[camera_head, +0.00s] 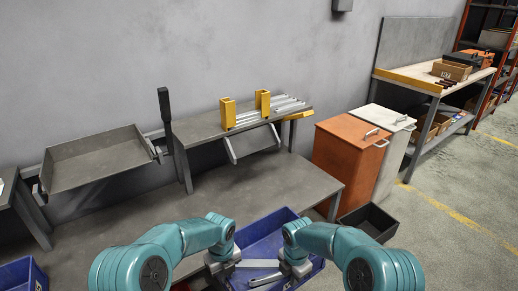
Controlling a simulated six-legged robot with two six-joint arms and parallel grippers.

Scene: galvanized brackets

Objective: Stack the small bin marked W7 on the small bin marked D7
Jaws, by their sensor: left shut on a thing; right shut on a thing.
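A blue bin (262,234) is at the bottom middle of the head view, in front of the grey bench. My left gripper (238,264) is at its left part and my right gripper (275,276) at its right part. Both are shut on the blue bin; the exact contact is partly hidden by my wrists. A pale mark shows on its near side, cut off and unreadable. Another blue bin (22,276) is at the lower left corner, partly cut off. No W7 or D7 marking can be read on either bin.
The grey bench top (255,185) is largely clear. A raised shelf (200,128) holds yellow brackets (228,113). A grey tray (95,160) stands at the left. An orange cabinet (345,160), a white cabinet (375,150) and a dark open bin (370,222) are at the right.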

